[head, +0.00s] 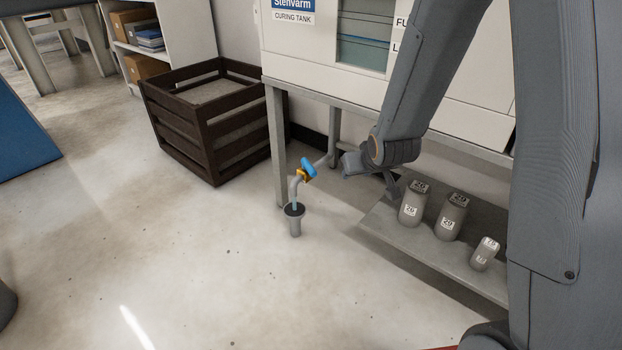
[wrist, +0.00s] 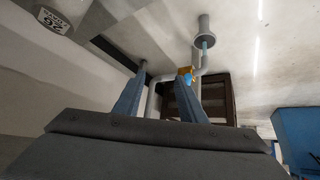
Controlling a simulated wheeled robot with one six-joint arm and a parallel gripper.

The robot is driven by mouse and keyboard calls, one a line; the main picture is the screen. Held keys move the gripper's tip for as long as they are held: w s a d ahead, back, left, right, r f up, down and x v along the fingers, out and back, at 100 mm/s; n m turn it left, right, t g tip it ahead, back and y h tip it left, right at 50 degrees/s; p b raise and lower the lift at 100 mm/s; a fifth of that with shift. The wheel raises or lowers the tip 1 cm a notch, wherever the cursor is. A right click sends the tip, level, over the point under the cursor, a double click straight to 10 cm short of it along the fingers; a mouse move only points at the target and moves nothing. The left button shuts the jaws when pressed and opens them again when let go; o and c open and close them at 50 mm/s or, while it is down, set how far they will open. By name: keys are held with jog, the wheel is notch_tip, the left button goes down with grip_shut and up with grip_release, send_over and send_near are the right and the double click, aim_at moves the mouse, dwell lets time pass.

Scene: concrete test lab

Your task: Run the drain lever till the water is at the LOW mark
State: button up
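The curing tank (head: 292,45) stands on a metal frame in the head view. Its window (head: 363,50) shows teal water with a line across it. The labels beside it are partly hidden by my arm, so I cannot tell the exact level against LOW. The blue drain lever (head: 309,166) sits on an orange valve on the drain pipe (head: 294,186). A pale blue stream (wrist: 205,42) runs from the pipe's end into the grey drain cup (head: 295,222). My gripper (head: 346,164) is right of the lever, apart from it. Its fingers (wrist: 160,78) are spread and empty.
A dark slatted crate (head: 205,140) stands left of the tank frame. A shelf unit (head: 180,40) is at the back left. The front floor is clear.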

aim_at(314, 174)
jog(key=w+a+f+t+y, duration=0.1)
jog(key=w+a+f+t, duration=0.1)
jog(key=w+f, duration=0.1)
jog(key=w+a+f+n+t+y, duration=0.1)
jog(key=w+a+f+t+y, duration=0.1)
jog(key=w+a+f+t, duration=0.1)
jog(key=w+a+f+n+t+y, duration=0.1)
jog(key=w+a+f+t, duration=0.1)
jog(key=w+a+f, duration=0.1)
jog(key=shift+f+t, duration=0.4)
jog(key=shift+f, duration=0.45)
jog(key=shift+s+a+f+t+y, duration=0.2)
jog(key=shift+s+f+t+y, duration=0.1)
jog(key=shift+y, duration=0.2)
jog(key=shift+b+x, duration=1.75)
jog(key=shift+x, duration=2.2)
jog(key=shift+r, duration=0.2)
grip_shut()
